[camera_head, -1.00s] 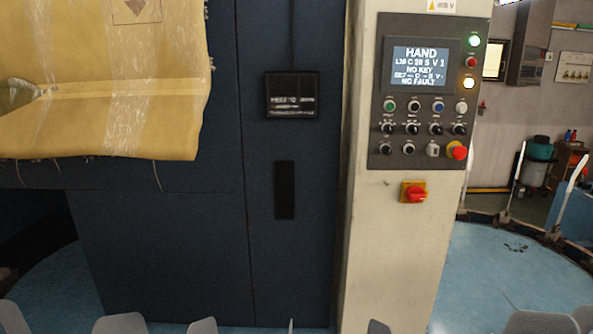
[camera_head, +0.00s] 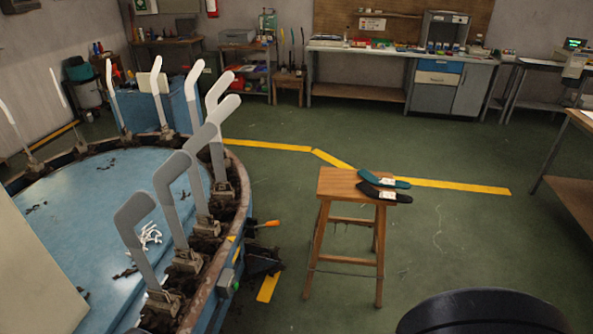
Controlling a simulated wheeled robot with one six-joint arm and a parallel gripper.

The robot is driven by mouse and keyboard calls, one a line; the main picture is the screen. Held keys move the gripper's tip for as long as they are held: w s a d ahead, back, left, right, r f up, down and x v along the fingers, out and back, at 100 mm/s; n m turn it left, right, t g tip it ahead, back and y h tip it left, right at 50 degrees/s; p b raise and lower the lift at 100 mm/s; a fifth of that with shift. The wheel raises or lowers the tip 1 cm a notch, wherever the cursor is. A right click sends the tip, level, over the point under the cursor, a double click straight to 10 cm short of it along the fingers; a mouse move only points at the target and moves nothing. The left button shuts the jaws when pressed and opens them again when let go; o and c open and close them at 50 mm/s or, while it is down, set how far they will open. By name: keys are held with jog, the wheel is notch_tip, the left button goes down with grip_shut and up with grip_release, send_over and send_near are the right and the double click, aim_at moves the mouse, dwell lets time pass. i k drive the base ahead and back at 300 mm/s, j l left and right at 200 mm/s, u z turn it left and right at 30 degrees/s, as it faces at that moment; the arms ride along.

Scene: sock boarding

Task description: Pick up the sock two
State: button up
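Two socks lie side by side on top of a wooden stool (camera_head: 336,185). The teal-green sock (camera_head: 402,184) is at the back and the black sock (camera_head: 392,197) is in front of it, at the stool's right front edge. Each has a pale label on it. The pictures do not show which one is sock two. My gripper is not in view. A dark rounded shape at the bottom right may be part of my own arm.
A round blue machine table (camera_head: 85,235) with several upright grey sock boards (camera_head: 135,215) fills the left. An orange-handled tool (camera_head: 268,224) sticks out near its rim. Workbenches (camera_head: 390,52) line the back wall. Green floor (camera_head: 450,255) is clear around the stool's right side.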

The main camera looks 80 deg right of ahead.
aim_at(365, 173)
jog(key=z, duration=3.25)
